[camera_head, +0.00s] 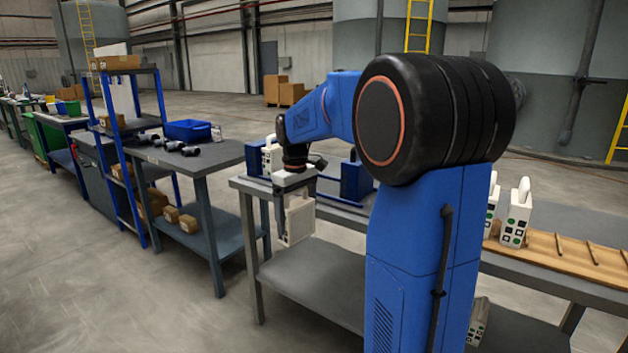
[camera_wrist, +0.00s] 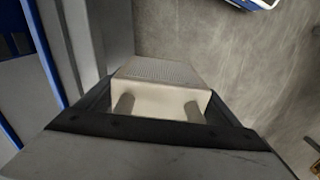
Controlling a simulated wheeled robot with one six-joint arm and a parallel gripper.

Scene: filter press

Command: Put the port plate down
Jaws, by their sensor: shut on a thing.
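My gripper (camera_head: 296,203) is shut on a pale cream plate, the port plate (camera_head: 299,221), and holds it upright. In the head view the plate hangs in the air at the front edge of the grey bench (camera_head: 243,184), above its lower shelf. In the wrist view the plate (camera_wrist: 158,72) sits between the jaws, with a finely ribbed or meshed face and two round pegs or ports on its near edge. On the bench behind stands a blue press frame (camera_head: 355,181) with a white plate (camera_head: 271,156) at its left end. My arm hides the frame's right part.
A wooden rack (camera_head: 560,250) on the bench at the right holds white plates (camera_head: 516,216) with coloured squares. Another plate (camera_head: 477,322) is on the lower shelf. A table (camera_head: 215,158) with dark fittings and a blue bin (camera_head: 188,130) stands left. The floor in front is clear.

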